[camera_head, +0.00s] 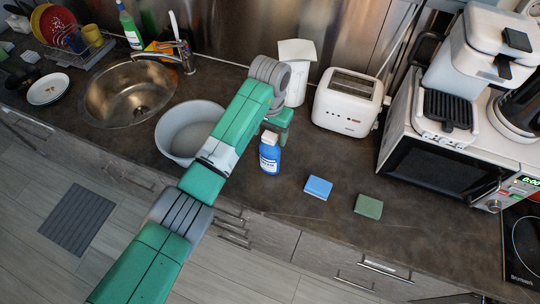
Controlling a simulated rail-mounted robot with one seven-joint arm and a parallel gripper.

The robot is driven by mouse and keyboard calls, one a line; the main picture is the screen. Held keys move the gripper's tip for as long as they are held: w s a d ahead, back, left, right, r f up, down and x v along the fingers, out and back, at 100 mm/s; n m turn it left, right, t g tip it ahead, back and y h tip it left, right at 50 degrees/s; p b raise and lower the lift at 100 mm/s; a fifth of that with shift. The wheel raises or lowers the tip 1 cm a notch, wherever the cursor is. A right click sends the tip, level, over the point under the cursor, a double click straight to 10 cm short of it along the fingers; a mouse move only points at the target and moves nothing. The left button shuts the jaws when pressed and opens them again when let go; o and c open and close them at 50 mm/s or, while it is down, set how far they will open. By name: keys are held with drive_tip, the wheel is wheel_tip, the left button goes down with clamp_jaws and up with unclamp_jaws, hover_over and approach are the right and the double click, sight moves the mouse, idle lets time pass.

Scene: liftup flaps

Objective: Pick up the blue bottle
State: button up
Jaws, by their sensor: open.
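The blue bottle (270,158) stands upright on the dark countertop (330,225), with a white cap and a pale label. My green and grey arm reaches in from the lower left, and its wrist is just above and behind the bottle. My gripper (272,135) is at the end of the arm, close to the bottle's cap; its fingers are mostly hidden behind the arm and the bottle. I cannot tell from this view whether the fingers touch the bottle.
A grey bowl (172,148) stands left of the bottle, partly behind my arm. A white container (297,85) and a toaster (347,103) stand behind. Blue (318,187) and green (368,206) sponges lie to the right. A microwave (440,165) and sink (120,98) flank the area.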

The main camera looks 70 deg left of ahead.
drive_tip(key=shift+f, duration=0.95)
clamp_jaws()
drive_tip(key=shift+r, duration=0.1)
drive_tip(key=shift+r, duration=0.1)
